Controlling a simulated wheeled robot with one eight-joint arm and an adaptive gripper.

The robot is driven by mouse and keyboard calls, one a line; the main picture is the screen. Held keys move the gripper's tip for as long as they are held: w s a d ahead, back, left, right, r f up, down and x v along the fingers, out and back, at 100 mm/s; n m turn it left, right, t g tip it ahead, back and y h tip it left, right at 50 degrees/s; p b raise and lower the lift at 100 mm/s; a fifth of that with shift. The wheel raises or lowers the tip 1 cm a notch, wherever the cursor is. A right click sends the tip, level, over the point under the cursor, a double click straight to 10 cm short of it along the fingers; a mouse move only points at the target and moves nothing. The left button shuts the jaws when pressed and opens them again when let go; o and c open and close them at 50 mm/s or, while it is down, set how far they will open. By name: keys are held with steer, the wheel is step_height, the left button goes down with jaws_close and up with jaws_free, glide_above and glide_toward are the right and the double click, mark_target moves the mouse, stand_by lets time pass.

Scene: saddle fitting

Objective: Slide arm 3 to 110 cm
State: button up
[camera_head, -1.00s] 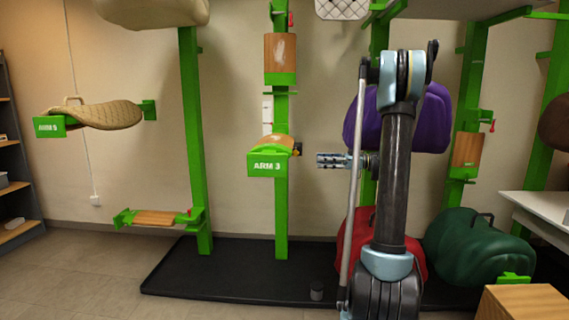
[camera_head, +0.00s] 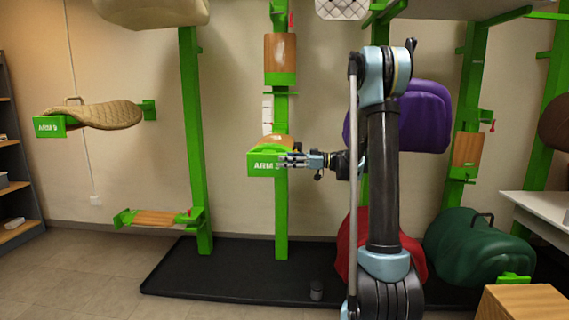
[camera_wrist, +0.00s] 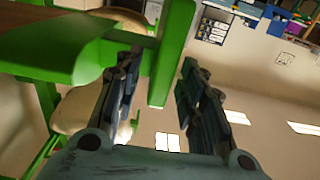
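Arm 3 is a green bracket with a wooden top (camera_head: 272,143) and a front plate reading "ARM 3" (camera_head: 262,170). It is fixed on a green upright post (camera_head: 281,215). My gripper (camera_head: 283,160) comes in from the right and overlaps the right part of the plate in the head view, covering the "3". Arm 3's red lever or knob is hidden there. In the wrist view my gripper (camera_wrist: 158,68) has its two fingers apart, with a green bar (camera_wrist: 174,45) seen between and beyond them. A green and wooden part fills the upper left. I cannot tell whether anything touches.
Another wooden-topped arm (camera_head: 281,55) sits higher on the same post. Arm 5 (camera_head: 50,126) with a tan saddle is at left. Purple (camera_head: 425,115), red (camera_head: 345,245) and green (camera_head: 480,245) covered saddles are at right. A black floor mat (camera_head: 225,275) lies below.

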steer(key=shift+a, duration=0.35)
steer(key=shift+c, duration=0.3)
jaws_close()
step_height(320, 180, up, 10)
steer(key=shift+w+r, duration=0.1)
steer(key=shift+o, duration=0.3)
jaws_free()
steer(key=shift+d, duration=0.1)
